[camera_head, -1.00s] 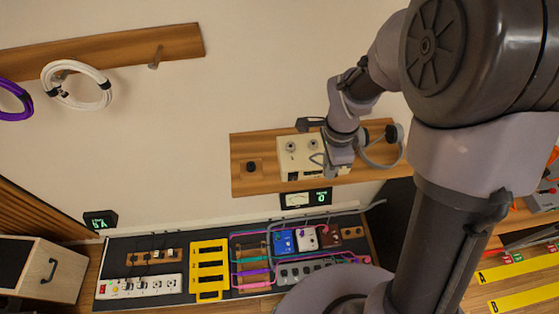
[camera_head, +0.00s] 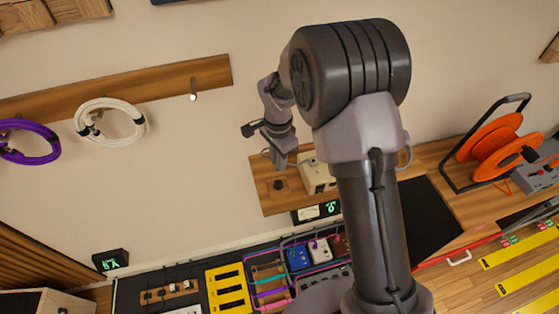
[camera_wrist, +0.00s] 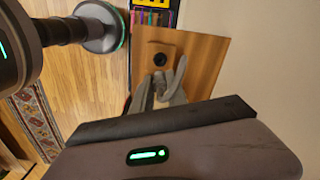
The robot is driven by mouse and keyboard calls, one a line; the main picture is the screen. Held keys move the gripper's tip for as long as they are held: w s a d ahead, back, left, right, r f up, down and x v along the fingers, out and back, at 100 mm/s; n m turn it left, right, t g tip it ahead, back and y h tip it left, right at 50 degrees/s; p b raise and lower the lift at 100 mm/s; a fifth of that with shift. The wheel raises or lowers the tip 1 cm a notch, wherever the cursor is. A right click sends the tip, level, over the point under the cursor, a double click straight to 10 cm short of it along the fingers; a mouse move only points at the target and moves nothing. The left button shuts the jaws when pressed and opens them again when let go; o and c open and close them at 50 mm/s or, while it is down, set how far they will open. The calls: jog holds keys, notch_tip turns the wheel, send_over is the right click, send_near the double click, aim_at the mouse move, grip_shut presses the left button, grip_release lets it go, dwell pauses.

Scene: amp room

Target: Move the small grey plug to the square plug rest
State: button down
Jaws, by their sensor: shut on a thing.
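My gripper (camera_head: 275,158) is in front of the wooden shelf board, just above and left of the square plug rest (camera_head: 279,184). The rest is a small wooden square with a dark round socket; it also shows in the wrist view (camera_wrist: 160,58), just beyond my fingertips (camera_wrist: 160,82). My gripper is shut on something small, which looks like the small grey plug. The plug is mostly hidden by the fingers, and I cannot make out its shape. A gap seems to remain between the fingers and the rest; contact is not clear.
A cream box (camera_head: 316,175) stands on the board right of the rest, partly behind my arm. A small meter display (camera_head: 317,211) is below the board. A pedalboard (camera_head: 265,270) lies lower down. An orange cable reel (camera_head: 492,143) is at the right.

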jog(key=shift+f+b, duration=2.55)
jog(key=shift+f, duration=1.55)
jog(key=c, duration=1.2)
grip_release()
jog(key=shift+c, duration=0.2)
notch_tip(320, 180, up, 18)
jog(key=shift+f+p, duration=0.2)
jog(key=shift+p, duration=0.9)
jog(key=shift+s, duration=0.1)
